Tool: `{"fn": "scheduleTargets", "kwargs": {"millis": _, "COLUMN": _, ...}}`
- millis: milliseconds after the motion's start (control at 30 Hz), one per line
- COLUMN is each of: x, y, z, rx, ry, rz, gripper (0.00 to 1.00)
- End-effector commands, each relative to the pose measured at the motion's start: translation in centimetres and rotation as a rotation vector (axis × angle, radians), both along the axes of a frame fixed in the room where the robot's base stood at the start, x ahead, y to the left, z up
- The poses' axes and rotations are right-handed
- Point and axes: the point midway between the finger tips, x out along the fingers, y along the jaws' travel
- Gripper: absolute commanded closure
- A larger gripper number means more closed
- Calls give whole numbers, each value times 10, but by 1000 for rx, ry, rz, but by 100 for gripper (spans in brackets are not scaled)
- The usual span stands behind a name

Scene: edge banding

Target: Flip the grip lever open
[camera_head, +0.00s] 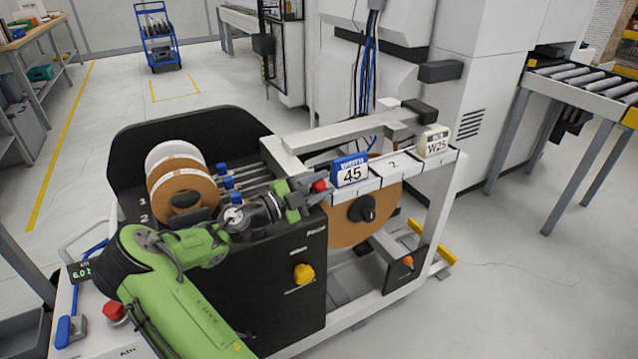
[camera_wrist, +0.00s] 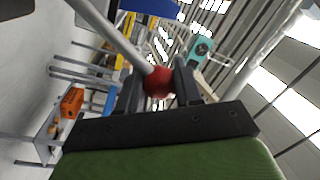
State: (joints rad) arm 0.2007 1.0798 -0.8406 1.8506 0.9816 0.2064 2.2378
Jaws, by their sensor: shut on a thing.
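The grip lever is a pale rod with a red ball knob (camera_wrist: 158,83), seen between my fingers in the wrist view. The red knob also shows in the head view (camera_head: 320,186), beside the blue "WIDTH 45" block (camera_head: 350,171). My gripper (camera_wrist: 158,88) is shut on the red knob. In the wrist view the rod (camera_wrist: 115,35) runs from the knob up and to the left. My green arm reaches in from the lower left over the black panel. The lever's pivot is hidden.
A "W25" block (camera_head: 435,141) stands on the white rail further right. Brown tape rolls (camera_head: 183,190) sit in the black holder on the left. A yellow knob (camera_head: 303,274) sticks out of the front panel. The floor at the right is clear.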

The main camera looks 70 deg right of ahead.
Motion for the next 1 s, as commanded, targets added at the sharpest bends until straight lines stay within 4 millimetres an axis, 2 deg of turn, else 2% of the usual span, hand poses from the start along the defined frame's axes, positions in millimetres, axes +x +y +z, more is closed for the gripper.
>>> {"fn": "scheduleTargets", "kwargs": {"millis": 400, "x": -2, "y": 1, "z": -1, "rx": -3, "ry": -5, "rz": -8, "gripper": 100}}
{"fn": "scheduleTargets", "kwargs": {"millis": 433, "x": -2, "y": 1, "z": -1, "rx": -3, "ry": -5, "rz": -8, "gripper": 61}}
{"fn": "scheduleTargets", "kwargs": {"millis": 567, "x": -2, "y": 1, "z": -1, "rx": -3, "ry": -4, "rz": -7, "gripper": 42}}
{"fn": "scheduleTargets", "kwargs": {"millis": 867, "x": 1, "y": 2, "z": -1, "rx": -2, "ry": -4, "rz": -3, "gripper": 42}}
{"fn": "scheduleTargets", "kwargs": {"millis": 1000, "x": 17, "y": 21, "z": -3, "rx": 0, "ry": -3, "rz": 1, "gripper": 42}}
